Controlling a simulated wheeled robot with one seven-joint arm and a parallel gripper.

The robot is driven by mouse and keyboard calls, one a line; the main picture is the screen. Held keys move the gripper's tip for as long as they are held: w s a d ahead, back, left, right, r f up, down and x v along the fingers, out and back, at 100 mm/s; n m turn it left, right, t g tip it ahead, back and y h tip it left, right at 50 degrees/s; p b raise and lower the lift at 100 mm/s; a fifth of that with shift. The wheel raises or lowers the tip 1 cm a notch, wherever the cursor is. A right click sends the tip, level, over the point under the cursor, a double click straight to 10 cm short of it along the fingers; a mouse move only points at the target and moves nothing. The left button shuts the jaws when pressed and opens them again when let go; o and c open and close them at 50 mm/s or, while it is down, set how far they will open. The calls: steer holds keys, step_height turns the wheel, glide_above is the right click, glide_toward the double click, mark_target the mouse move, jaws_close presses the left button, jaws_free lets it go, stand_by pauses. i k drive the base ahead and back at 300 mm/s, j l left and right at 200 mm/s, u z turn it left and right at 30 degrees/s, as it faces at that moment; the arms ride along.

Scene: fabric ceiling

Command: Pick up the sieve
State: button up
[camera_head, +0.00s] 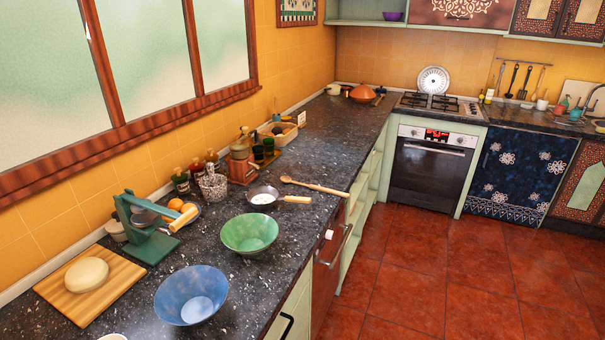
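What looks like the sieve (263,197) lies on the dark speckled countertop (340,148), behind the green bowl. It has a round dark rim, a pale inside and a light wooden handle (296,199) pointing right toward the counter's front edge. The mesh is too small to make out. Nothing covers it. My gripper is not in view.
A green bowl (250,233) and a blue bowl (191,295) stand in front of the sieve. A wooden spoon (315,186) lies just behind it. Bottles (196,171) and a green press (146,228) stand toward the wall. The red tiled floor (425,270) is clear.

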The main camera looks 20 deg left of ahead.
mark_target(263, 198)
steer(key=i+u, duration=0.1)
steer(key=i, duration=0.6)
steer(key=i+l+u, duration=0.1)
steer(key=i, duration=0.6)
steer(key=i+l+u, duration=0.1)
steer(key=i, duration=0.6)
steer(key=u, duration=0.45)
steer(key=i+l+u, duration=0.1)
steer(key=u, duration=0.85)
steer(key=l+u, duration=0.1)
steer(key=u, duration=0.4)
steer(key=l+u, duration=0.1)
steer(key=u, duration=0.85)
steer(key=l+u, duration=0.1)
steer(key=u, duration=0.4)
steer(key=i+l+u, duration=0.1)
steer(key=u, duration=0.35)
steer(key=l+u, duration=0.1)
steer(key=u, duration=0.4)
steer(key=l+u, duration=0.15)
steer(key=u, duration=0.3)
steer(key=l+u, duration=0.1)
steer(key=u, duration=0.4)
steer(key=l, duration=0.2)
steer(key=k+u, duration=0.05)
